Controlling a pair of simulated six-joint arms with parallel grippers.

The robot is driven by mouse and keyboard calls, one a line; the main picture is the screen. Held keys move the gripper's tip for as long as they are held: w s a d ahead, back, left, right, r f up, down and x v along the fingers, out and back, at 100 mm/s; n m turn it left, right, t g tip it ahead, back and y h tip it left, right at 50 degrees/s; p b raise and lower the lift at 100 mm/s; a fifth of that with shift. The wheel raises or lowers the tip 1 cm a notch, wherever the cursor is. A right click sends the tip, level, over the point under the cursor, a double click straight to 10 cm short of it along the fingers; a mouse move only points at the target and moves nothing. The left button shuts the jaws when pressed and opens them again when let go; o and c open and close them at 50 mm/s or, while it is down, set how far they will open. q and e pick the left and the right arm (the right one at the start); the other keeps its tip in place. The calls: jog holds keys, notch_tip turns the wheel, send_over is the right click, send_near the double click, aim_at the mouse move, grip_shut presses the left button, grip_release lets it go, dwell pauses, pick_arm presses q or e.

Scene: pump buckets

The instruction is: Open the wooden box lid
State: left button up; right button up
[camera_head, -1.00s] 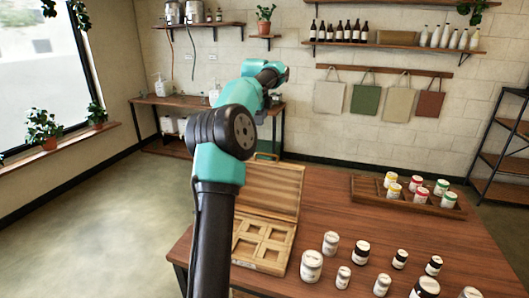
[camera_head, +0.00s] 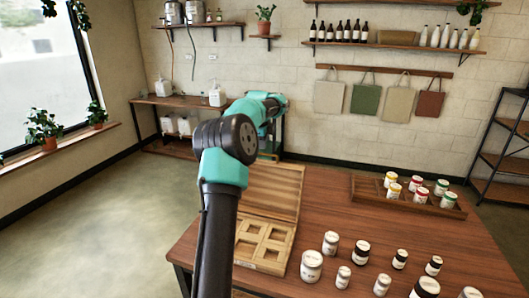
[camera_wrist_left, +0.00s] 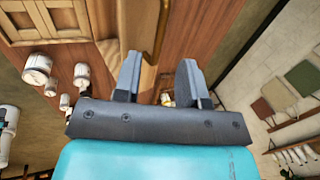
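The wooden box (camera_head: 263,244) stands on the near left part of the table, its compartments uncovered and empty. Its slatted lid (camera_head: 276,190) is folded open toward the back, away from the compartments. The compartments also show at the top left of the left wrist view (camera_wrist_left: 50,14). A brass-coloured curved piece, seemingly the lid's handle (camera_wrist_left: 161,30), shows beyond the fingers. My left gripper (camera_wrist_left: 160,66) is open, with nothing visibly held between its fingers. In the head view it is beyond the lid, largely hidden by my arm. My right gripper is not in view.
Several white jars (camera_head: 311,266) stand on the table (camera_head: 340,215) right of the box. A wooden tray (camera_head: 362,191) with coloured-label jars is at the back right. The floor left of the table is clear.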

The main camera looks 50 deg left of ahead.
pick_arm(q)
send_over(264, 161)
notch_tip(264, 161, down, 6)
jog(key=shift+w+d+r, duration=0.1)
jog(key=shift+r, duration=0.1)
grip_shut()
dwell(0.3)
